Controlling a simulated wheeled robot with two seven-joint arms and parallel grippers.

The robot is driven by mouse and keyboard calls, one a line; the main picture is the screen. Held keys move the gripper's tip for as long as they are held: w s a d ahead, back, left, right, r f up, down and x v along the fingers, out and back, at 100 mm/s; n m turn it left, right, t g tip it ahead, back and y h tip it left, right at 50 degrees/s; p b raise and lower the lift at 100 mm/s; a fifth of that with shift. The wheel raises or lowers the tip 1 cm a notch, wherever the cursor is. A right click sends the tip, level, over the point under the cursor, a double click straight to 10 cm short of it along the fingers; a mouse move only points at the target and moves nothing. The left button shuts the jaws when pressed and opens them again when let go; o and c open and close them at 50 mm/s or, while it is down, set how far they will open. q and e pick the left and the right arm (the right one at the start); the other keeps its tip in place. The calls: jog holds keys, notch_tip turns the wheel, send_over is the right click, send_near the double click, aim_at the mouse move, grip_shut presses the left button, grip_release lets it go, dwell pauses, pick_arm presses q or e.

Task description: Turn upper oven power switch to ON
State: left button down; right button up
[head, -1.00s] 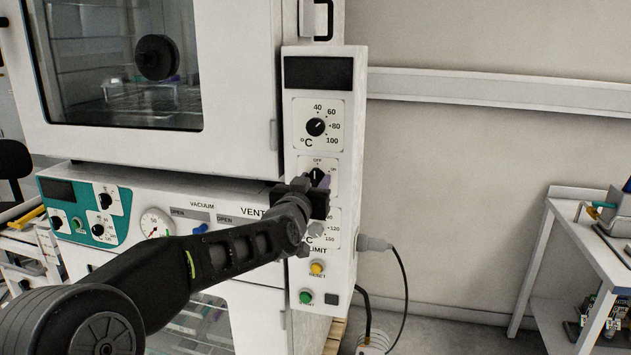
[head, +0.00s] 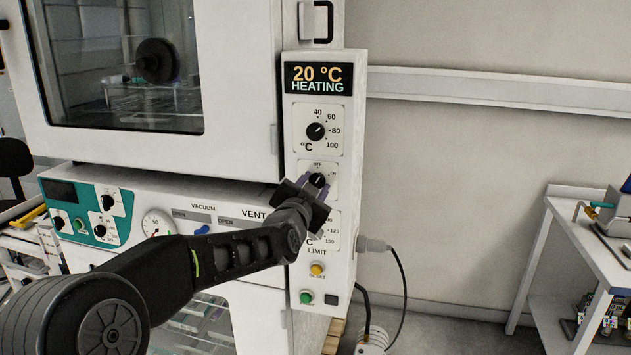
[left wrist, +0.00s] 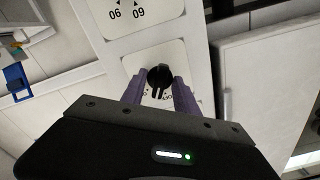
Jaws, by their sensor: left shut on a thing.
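The upper oven power switch (head: 317,180) is a black rotary knob on a white plate with an OFF mark, on the oven's control panel (head: 345,200). In the left wrist view the knob (left wrist: 160,76) sits between the purple fingers. My left gripper (head: 318,187) is shut on it, and the gripper body is tilted in the head view. The gripper covers part of the dial below. The panel display (head: 318,78) is lit and reads 20 °C HEATING. My right gripper is not in view.
The temperature dial (head: 316,131) is just above the switch, and the LIMIT dial (head: 328,232) is just below. A yellow button (head: 317,270) and a green button (head: 306,297) are lower down. A grey plug and cable (head: 376,244) stick out at the panel's right side.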

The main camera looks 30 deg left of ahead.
pick_arm(q)
jog(key=m+p, duration=0.1)
jog(key=m, duration=0.1)
jog(key=shift+r+m, duration=0.1)
jog(key=shift+m, duration=0.3)
jog(key=m+p, duration=0.1)
jog(key=m, duration=0.1)
jog(key=shift+m, duration=0.3)
jog(key=c, duration=0.8)
grip_release()
jog(key=shift+c, duration=0.2)
jog(key=b+v, duration=0.2)
jog(key=v, duration=0.4)
jog(key=shift+b, duration=0.3)
